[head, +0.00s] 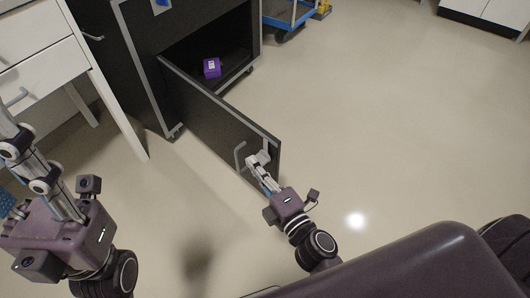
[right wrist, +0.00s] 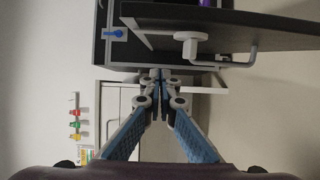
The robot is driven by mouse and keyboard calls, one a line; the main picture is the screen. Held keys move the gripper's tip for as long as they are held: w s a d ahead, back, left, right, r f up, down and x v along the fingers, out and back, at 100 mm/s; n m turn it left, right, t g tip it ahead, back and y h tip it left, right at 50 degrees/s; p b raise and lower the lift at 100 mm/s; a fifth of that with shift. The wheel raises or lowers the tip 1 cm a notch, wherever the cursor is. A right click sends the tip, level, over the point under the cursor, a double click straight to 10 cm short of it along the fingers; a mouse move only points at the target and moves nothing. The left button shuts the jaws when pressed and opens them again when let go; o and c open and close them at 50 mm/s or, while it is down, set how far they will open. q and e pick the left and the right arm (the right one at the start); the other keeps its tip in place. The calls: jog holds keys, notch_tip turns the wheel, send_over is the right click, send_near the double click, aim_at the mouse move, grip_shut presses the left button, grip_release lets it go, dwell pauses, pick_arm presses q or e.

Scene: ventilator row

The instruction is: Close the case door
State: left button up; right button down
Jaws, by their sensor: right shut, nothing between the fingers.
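The dark case (head: 205,28) stands at the top of the head view with its front open. Its black, grey-edged door (head: 215,112) swings out toward the lower right, well open. A grey bar handle (head: 239,157) is on the door's outer face near its free edge; it also shows in the right wrist view (right wrist: 251,57). My right gripper (head: 257,160) is shut and empty beside the handle, close to the door's free end. In the right wrist view its fingertips (right wrist: 160,76) meet left of the handle. I cannot tell whether they touch the door. My left gripper (head: 22,150) is at the left, its tips unclear.
A purple box (head: 211,68) sits inside the case. A white drawer cabinet (head: 45,60) stands left of the case. A blue cart (head: 290,15) stands behind it at the top. The floor right of the door is clear.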

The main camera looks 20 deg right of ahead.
aim_at(266, 156)
jog(key=shift+w+d, duration=0.5)
jog(key=shift+d, duration=0.4)
jog(key=shift+w+d, duration=0.5)
jog(key=shift+d, duration=0.4)
jog(key=shift+d, duration=0.1)
